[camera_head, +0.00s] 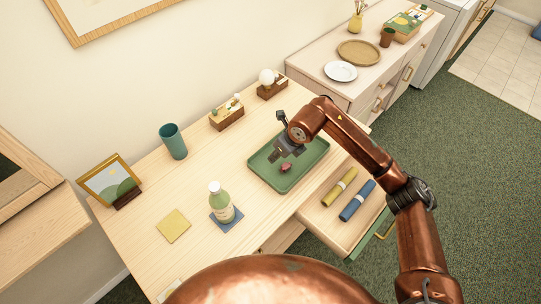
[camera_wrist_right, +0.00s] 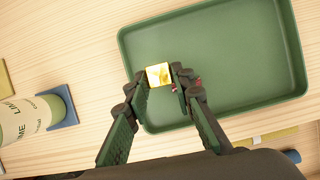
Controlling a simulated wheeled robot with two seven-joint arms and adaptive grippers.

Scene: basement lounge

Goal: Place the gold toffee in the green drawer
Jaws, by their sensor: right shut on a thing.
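The gold toffee (camera_wrist_right: 159,74) is a small shiny square block between the fingertips of my right gripper (camera_wrist_right: 160,77) in the wrist view. The right gripper (camera_head: 284,152) is shut on it, over the left part of the green tray (camera_head: 308,162). In the head view the gripper hides the toffee, and I cannot tell if it is clear of the tray. My left gripper is out of view.
A small red item (camera_head: 285,168) lies in the tray, partly hidden by a finger in the wrist view (camera_wrist_right: 174,87). A bottle (camera_head: 221,202) stands on a blue coaster left of the tray. A teal cup (camera_head: 173,141) stands farther back. The drawer's front part looks free.

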